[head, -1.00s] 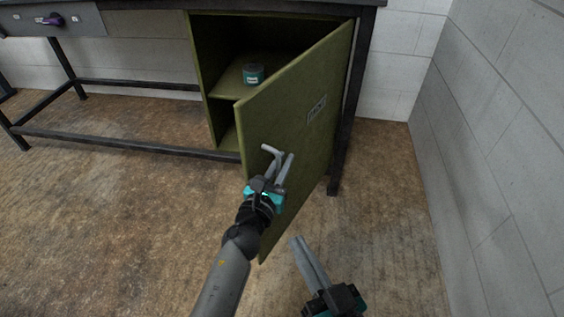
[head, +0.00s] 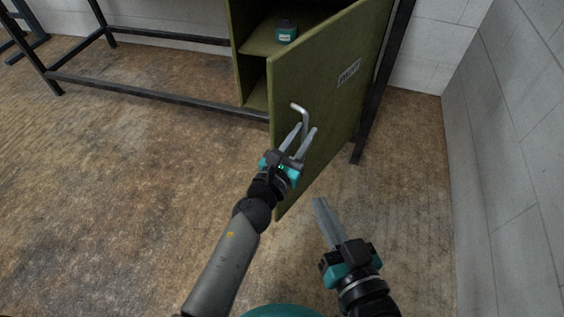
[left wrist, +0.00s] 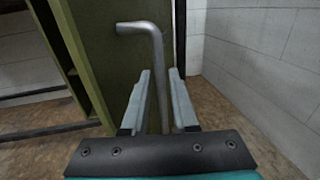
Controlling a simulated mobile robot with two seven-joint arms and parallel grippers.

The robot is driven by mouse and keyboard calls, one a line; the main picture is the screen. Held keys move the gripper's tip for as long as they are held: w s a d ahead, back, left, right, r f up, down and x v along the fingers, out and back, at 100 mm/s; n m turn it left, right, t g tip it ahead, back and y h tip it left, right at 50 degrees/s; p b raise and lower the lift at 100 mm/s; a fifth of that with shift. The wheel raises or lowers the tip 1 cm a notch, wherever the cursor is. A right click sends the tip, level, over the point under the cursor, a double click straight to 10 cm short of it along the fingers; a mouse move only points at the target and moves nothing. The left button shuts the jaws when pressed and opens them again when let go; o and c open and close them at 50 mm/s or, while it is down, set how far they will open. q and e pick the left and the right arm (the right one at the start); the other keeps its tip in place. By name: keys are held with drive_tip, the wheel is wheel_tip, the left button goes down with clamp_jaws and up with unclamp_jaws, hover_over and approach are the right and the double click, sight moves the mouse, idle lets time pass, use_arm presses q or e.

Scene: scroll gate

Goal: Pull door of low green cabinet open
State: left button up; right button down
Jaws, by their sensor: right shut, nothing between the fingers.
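The low green cabinet (head: 249,75) stands under a bench with its green door (head: 345,105) swung well open toward me. The door carries a bent metal handle (head: 298,107) near its free edge. My left gripper (head: 306,129) is at the handle with its fingers apart. In the left wrist view the handle's upright bar (left wrist: 158,75) shows between the two open fingers (left wrist: 158,90), with gaps visible beside it. I cannot tell whether either finger touches it. My right gripper (head: 319,201) is shut and empty, low in front of the door, to the right of its bottom corner.
A small teal tin (head: 286,32) stands on the cabinet's shelf. A dark bench leg (head: 384,85) is just right of the door, and a block wall (head: 510,130) rises at the right. Bare floor (head: 110,190) is free at the left.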

use_arm(q)
drive_tip(key=v, duration=1.1)
drive_tip(key=shift+s+a, duration=0.1)
drive_tip(key=shift+s, duration=0.05)
